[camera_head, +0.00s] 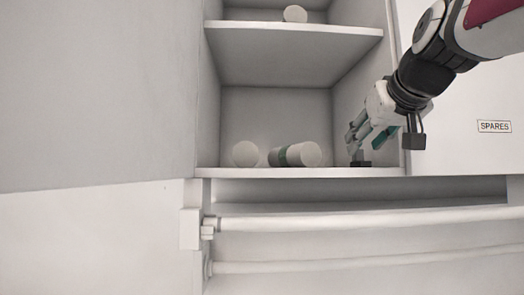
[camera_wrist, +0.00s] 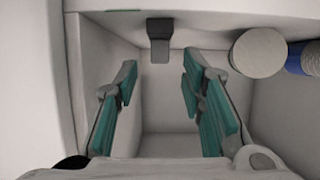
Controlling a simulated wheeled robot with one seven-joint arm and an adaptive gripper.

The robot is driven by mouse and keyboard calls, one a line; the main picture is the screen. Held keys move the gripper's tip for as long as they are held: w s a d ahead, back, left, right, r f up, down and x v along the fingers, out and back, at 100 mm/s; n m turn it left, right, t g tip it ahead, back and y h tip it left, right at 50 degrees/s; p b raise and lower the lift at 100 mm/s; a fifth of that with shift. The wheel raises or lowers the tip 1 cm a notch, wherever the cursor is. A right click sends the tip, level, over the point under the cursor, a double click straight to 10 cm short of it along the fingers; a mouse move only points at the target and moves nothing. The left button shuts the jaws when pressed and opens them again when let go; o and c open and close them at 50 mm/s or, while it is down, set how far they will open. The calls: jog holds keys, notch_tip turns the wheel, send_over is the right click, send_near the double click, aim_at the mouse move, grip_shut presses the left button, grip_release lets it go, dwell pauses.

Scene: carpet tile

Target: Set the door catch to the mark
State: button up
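A small dark grey block, which looks like the door catch (camera_wrist: 159,28), sits at the shelf's edge at the top of the wrist view. It also shows in the head view as a dark piece (camera_head: 361,163) at the right end of the lower shelf. A thin teal strip, possibly the mark (camera_wrist: 123,10), lies just left of the catch in the wrist view. My gripper (camera_wrist: 158,80) has its teal-padded fingers spread apart, with nothing between them. In the head view my gripper (camera_head: 355,142) is at the right of the open compartment, close to the catch.
Two pale cylinders, one plain (camera_head: 245,153) and one banded (camera_head: 300,155), are on the lower shelf left of my gripper. Another cylinder (camera_head: 295,14) is on the upper shelf (camera_head: 290,28). A white panel labelled SPARES (camera_head: 494,126) is at the right. Rails (camera_head: 370,218) run below.

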aim_at(360, 158)
jog(key=shift+x, duration=2.4)
grip_shut()
